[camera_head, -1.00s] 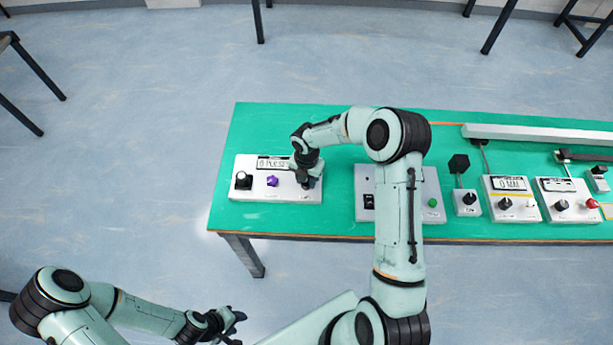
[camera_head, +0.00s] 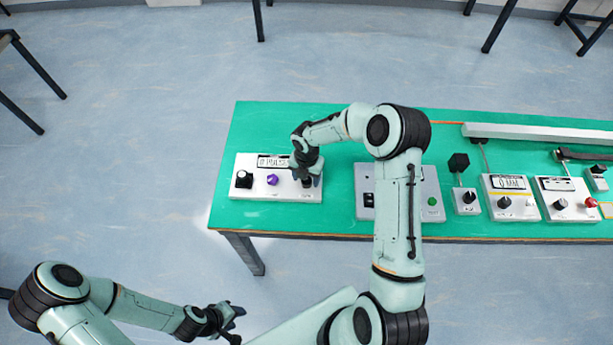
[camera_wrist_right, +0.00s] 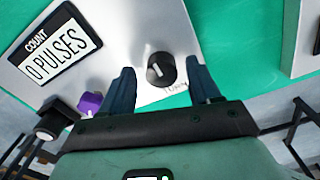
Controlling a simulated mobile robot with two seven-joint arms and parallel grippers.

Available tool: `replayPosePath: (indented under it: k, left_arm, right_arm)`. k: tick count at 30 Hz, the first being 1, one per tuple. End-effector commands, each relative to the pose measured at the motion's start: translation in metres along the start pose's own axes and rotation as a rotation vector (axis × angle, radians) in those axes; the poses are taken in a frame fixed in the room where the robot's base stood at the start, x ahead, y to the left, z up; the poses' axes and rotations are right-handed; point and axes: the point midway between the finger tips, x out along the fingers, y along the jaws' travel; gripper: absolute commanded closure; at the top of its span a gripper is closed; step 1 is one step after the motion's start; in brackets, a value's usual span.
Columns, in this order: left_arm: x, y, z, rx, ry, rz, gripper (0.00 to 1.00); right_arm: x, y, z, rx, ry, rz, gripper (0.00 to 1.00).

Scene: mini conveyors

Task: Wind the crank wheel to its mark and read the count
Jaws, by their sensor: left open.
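A white box (camera_head: 285,196) at the table's left end has a count display (camera_wrist_right: 62,45) reading "0 PULSES". On it are a black knob (camera_head: 242,180) at left, a purple lobed knob (camera_head: 272,180) in the middle and a black dial with a white line (camera_wrist_right: 161,70) at right. I cannot tell which is the crank wheel. My right gripper (camera_wrist_right: 163,82) is open, its fingers on either side of the black dial with gaps showing. In the head view the right gripper (camera_head: 307,177) hides most of that dial. My left gripper (camera_head: 238,318) is open and empty, away from the table.
A grey box (camera_head: 431,185) with a green button stands to the right, partly behind my right arm. Further right are more white control boxes (camera_head: 508,208) and a long pale bar (camera_head: 540,135). The green table (camera_head: 255,130) is bare behind and left of the white box.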

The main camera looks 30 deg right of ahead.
Motion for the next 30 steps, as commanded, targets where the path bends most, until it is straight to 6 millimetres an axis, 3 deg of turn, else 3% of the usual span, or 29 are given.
replayPosePath:
  k: [8,21,30]
  left_arm:
    - [-0.001,0.001,-0.001,0.000,0.001,0.000,0.57]
    - [-0.008,0.006,-0.008,0.004,0.010,0.003,0.57]
    - [-0.009,0.007,-0.010,0.004,0.012,0.004,0.57]
  right_arm:
    - [-0.012,-0.001,0.000,0.003,0.001,-0.001,0.38]
    - [-0.106,0.000,0.001,0.001,-0.003,0.002,0.38]
    - [-0.133,0.000,0.000,0.000,-0.001,0.000,0.38]
